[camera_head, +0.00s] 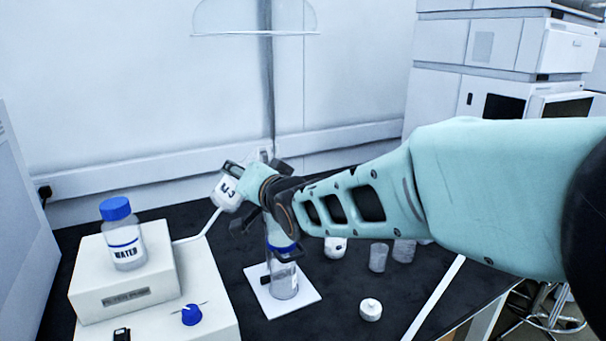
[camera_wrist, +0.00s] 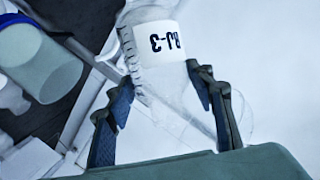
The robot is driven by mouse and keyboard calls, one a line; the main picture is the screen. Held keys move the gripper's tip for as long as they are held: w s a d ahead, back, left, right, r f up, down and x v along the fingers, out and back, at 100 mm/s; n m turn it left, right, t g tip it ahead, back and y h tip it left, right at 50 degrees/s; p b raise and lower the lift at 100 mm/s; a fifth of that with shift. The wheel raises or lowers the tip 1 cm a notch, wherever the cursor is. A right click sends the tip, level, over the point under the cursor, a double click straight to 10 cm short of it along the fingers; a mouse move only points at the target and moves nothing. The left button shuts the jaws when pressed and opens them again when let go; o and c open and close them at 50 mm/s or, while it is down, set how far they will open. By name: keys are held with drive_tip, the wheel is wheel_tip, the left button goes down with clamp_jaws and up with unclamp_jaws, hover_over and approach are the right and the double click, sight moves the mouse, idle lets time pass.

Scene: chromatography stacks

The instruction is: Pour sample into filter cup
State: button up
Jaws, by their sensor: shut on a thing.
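My gripper (camera_head: 238,195) is shut on a clear graduated vessel with a white label reading RJ-3 (camera_wrist: 160,42). The fingers (camera_wrist: 165,90) clasp its sides in the wrist view. In the head view the labelled vessel (camera_head: 227,193) is tilted and partly hidden by my gripper. Below and right of it, a clear bottle with a blue collar (camera_head: 284,282) stands on a white square plate (camera_head: 303,299). A clear cup (camera_head: 277,236) sits above the collar, partly behind my gripper. I cannot tell whether liquid is flowing.
A WATER bottle (camera_head: 124,242) with a blue cap stands on a white box (camera_head: 125,294) at left. A blue-rimmed cylinder (camera_wrist: 40,65) shows in the wrist view.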

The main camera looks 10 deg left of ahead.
drive_tip(key=shift+f+m+y+p, duration=0.1)
drive_tip(key=shift+m+y+p, duration=0.2)
drive_tip(key=shift+m+p, duration=0.15)
drive_tip(key=shift+a+f+m, duration=0.15)
drive_tip(key=shift+f+m, duration=0.05)
drive_tip(key=shift+m, duration=0.25)
drive_tip(key=shift+s, duration=0.1)
drive_tip(key=shift+f+m, duration=0.35)
drive_tip(key=shift+m, duration=0.05)
drive_tip(key=shift+y, duration=0.4)
